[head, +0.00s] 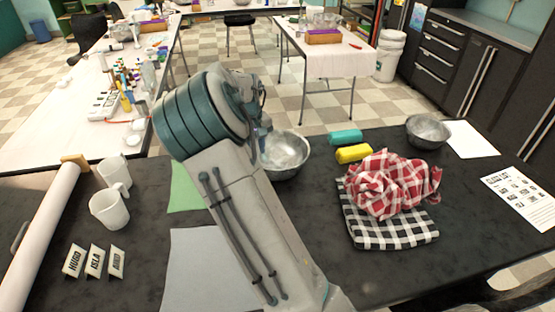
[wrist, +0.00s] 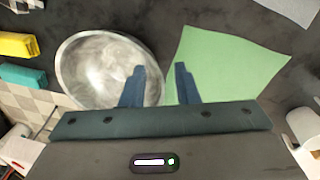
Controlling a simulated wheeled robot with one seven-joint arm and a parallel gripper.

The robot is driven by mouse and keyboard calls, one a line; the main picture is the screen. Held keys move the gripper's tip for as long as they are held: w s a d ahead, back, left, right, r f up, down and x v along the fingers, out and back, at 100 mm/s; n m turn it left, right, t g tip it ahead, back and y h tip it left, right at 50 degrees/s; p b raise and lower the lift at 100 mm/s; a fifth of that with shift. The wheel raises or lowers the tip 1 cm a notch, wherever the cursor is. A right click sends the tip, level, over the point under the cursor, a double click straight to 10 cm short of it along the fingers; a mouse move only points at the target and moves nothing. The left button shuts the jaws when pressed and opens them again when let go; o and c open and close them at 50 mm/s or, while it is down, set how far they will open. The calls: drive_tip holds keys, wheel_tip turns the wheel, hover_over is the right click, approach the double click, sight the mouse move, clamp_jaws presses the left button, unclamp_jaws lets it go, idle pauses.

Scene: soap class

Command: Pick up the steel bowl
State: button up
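A steel bowl (head: 286,153) stands on the dark table beside my arm, partly hidden by it in the head view. In the wrist view this bowl (wrist: 95,65) fills the left side. My gripper (wrist: 160,85) is open, with two blue fingers apart. The left finger overlaps the bowl's inside, and the right finger overlaps a green sheet (wrist: 235,65). The bowl's right rim shows between the fingers; I cannot tell whether they touch it. A second steel bowl (head: 428,132) stands at the back right of the table.
A teal bar (head: 345,137) and a yellow bar (head: 353,153) lie right of the nearer bowl. A red checked cloth (head: 390,182) lies crumpled on a black-and-white cloth (head: 380,235). White mugs (head: 110,208) and name signs (head: 94,262) stand at the left.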

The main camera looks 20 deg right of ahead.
drive_tip(key=w+a+f+n+h, duration=0.1)
drive_tip(key=w+f+n+h, duration=0.1)
drive_tip(key=w, duration=0.4)
drive_tip(key=p+x, duration=0.1)
drive_tip(key=x, duration=0.7)
drive_tip(key=shift+w+f, duration=0.1)
drive_tip(key=shift+f, duration=0.2)
drive_tip(key=shift+p+x, duration=0.75)
drive_tip(key=shift+x, duration=1.85)
drive_tip(key=shift+w, duration=0.15)
clamp_jaws()
